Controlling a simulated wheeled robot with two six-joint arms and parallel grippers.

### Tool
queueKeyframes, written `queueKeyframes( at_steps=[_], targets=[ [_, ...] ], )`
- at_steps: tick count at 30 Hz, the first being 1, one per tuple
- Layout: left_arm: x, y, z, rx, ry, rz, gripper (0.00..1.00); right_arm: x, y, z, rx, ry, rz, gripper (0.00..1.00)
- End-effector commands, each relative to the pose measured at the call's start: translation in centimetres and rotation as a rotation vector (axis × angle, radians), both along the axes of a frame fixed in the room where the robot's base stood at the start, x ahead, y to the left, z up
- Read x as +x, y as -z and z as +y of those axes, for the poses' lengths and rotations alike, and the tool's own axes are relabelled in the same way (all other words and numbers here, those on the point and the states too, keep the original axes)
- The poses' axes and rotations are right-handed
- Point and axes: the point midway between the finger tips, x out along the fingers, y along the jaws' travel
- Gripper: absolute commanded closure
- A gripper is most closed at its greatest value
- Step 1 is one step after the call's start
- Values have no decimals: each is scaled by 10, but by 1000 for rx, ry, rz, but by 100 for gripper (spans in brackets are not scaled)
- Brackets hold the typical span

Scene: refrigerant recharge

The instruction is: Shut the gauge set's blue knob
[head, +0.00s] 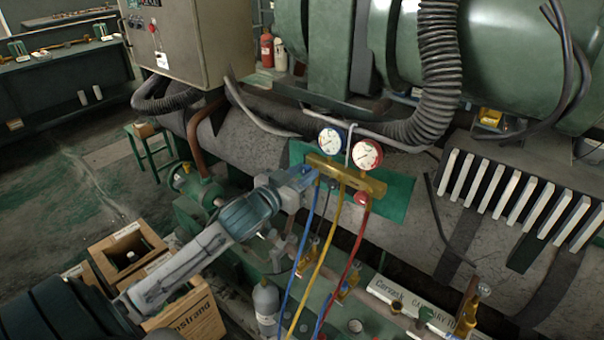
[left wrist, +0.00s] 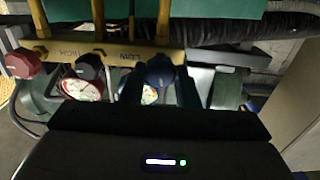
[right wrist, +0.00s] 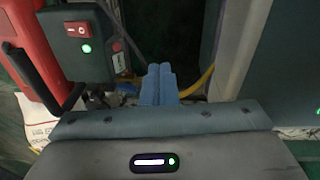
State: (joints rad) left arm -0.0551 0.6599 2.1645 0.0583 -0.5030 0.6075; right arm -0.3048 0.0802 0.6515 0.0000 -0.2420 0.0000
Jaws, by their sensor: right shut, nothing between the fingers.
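The gauge set's brass manifold (head: 345,175) hangs on the green panel, with a blue-rimmed gauge (head: 331,141) and a red gauge (head: 367,154) above it. My left gripper (head: 303,175) is at the manifold's left end and hides the blue knob in the head view. In the left wrist view the blue knob (left wrist: 160,71) sits between the two fingers of my left gripper (left wrist: 159,88), by the LOW marking. The fingers stand apart on either side of it; contact is not clear. My right gripper (right wrist: 158,85) is shut and empty, away from the gauge set.
A red knob (head: 361,198) is at the manifold's right end; a black knob (left wrist: 89,67) is beside the HIGH marking. Blue, yellow (head: 322,255) and red hoses hang below. In the right wrist view a red-handled device (right wrist: 35,55) and a switch box (right wrist: 82,45) stand close by.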

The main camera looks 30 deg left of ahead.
Motion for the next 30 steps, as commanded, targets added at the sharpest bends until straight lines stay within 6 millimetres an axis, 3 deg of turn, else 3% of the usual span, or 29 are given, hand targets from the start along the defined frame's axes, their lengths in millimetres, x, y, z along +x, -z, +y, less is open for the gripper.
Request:
queueKeyframes(
  at_steps=[1, 3, 14, 30],
  targets=[
    [0, 0, 0, 0, 0, 0, 85, 0, 0, 0, 0, 0, 0, 100],
    [0, 0, 0, 0, 0, 0, 94, 0, 0, 0, 0, 0, 1, 100],
    [0, -1, 0, 58, 0, -5, 94, 0, -3, 0, 0, 0, 1, 100],
    [0, 0, -1, 495, 0, -37, 94, -8, -14, 0, 0, 1, 10, 100]
  ],
)
